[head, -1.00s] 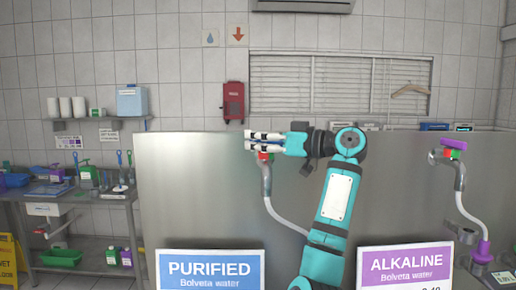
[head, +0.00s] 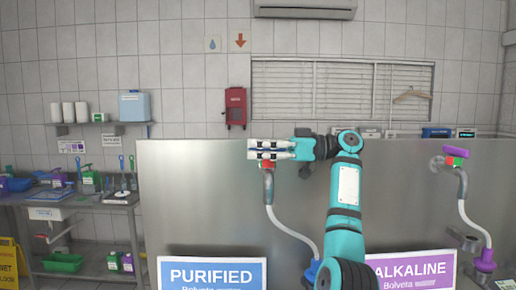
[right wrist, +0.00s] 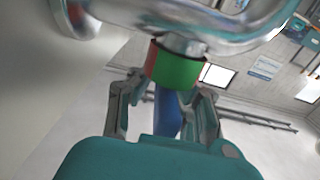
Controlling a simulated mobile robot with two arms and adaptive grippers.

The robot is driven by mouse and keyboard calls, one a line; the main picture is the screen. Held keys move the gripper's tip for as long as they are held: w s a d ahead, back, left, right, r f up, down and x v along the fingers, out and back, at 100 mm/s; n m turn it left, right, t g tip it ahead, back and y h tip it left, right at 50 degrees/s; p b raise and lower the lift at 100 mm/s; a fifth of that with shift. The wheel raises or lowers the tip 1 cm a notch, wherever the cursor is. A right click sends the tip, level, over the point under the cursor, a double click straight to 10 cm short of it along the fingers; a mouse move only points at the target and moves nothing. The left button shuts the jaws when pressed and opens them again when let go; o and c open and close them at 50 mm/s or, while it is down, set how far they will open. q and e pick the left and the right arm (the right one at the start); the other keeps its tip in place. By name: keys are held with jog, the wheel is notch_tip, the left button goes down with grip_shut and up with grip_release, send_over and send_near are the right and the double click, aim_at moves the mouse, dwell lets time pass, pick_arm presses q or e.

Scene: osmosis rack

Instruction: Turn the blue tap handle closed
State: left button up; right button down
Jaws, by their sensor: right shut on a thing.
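The blue tap handle (right wrist: 167,115) sits between the fingers of my right gripper (right wrist: 165,108) in the right wrist view, below a red and green collar (right wrist: 177,66). In the head view my right gripper (head: 256,149) is shut on the handle and reaches left at the top of the tap. The gripper hides the handle there. The curved metal tap (head: 269,188) stands under it in front of the steel panel. My left gripper is out of view.
A second tap (head: 462,190) with a purple handle (head: 455,151) stands at the right. A blue PURIFIED sign (head: 212,273) and a purple ALKALINE sign (head: 415,269) stand in front of the steel panel (head: 190,200). A cluttered shelf bench (head: 85,200) is at the left.

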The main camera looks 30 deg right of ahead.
jog(key=c, duration=1.3)
grip_release()
jog(key=shift+s+d, duration=0.1)
jog(key=shift+c, duration=0.2)
jog(key=shift+d, duration=0.1)
jog(key=v, duration=1.1)
jog(key=shift+s+d, duration=0.25)
jog(key=shift+d, duration=0.1)
